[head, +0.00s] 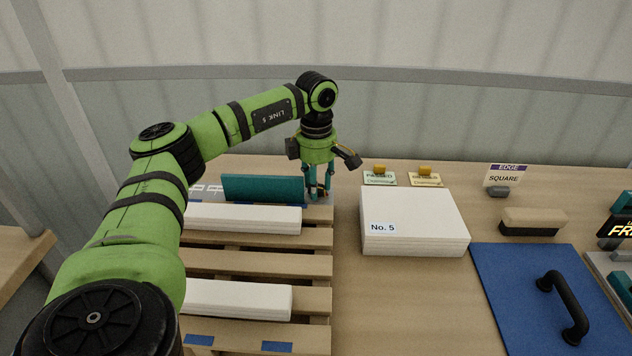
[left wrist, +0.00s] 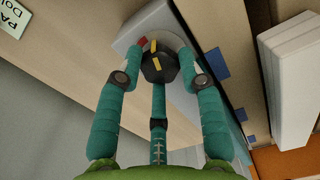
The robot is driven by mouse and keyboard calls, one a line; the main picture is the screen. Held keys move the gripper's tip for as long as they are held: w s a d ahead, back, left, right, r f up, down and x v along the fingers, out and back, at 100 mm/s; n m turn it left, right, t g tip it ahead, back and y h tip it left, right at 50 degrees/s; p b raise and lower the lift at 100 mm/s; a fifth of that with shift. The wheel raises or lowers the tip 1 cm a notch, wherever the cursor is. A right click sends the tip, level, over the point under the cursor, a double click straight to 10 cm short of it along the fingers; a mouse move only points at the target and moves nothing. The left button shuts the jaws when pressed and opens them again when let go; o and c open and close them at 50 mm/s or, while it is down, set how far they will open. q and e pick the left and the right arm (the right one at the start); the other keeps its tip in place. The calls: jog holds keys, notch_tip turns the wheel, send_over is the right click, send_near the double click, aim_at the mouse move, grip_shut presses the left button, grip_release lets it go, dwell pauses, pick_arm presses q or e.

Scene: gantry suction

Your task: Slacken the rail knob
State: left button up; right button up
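The rail knob (left wrist: 160,66) is black with a yellow mark, in the left wrist view. It sits on a light grey mount (left wrist: 150,22) with red and yellow marks beside it. My left gripper (left wrist: 161,62) has three teal fingers pointing down, standing apart around the knob. Whether the fingertips touch the knob I cannot tell. In the head view my left gripper (head: 318,192) is at the right end of a teal block (head: 262,188), at the back right corner of the pallet. The fingers mostly hide the knob there. My right gripper is not in view.
White boards (head: 240,298) lie on the slatted wooden pallet (head: 260,263). A white stack labelled No. 5 (head: 412,215) stands right of it. Small label signs (head: 380,178) stand behind. A blue board (head: 510,290) with a black handle (head: 566,305) lies at the right, near a brush-like block (head: 533,221).

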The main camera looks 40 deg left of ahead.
pick_arm(q)
jog(key=shift+n, duration=0.3)
jog(key=n+p, duration=0.1)
jog(key=n, duration=0.2)
jog(key=shift+p, duration=0.4)
jog(key=shift+n+p, duration=0.4)
jog(key=shift+n, duration=1.2)
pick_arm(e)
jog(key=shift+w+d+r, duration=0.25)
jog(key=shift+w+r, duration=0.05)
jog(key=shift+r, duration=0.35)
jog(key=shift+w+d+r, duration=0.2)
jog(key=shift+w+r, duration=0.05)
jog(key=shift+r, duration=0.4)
pick_arm(q)
jog(key=shift+f, duration=0.1)
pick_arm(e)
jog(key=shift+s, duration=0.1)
pick_arm(q)
jog(key=o, duration=1.1)
jog(key=shift+o, duration=0.2)
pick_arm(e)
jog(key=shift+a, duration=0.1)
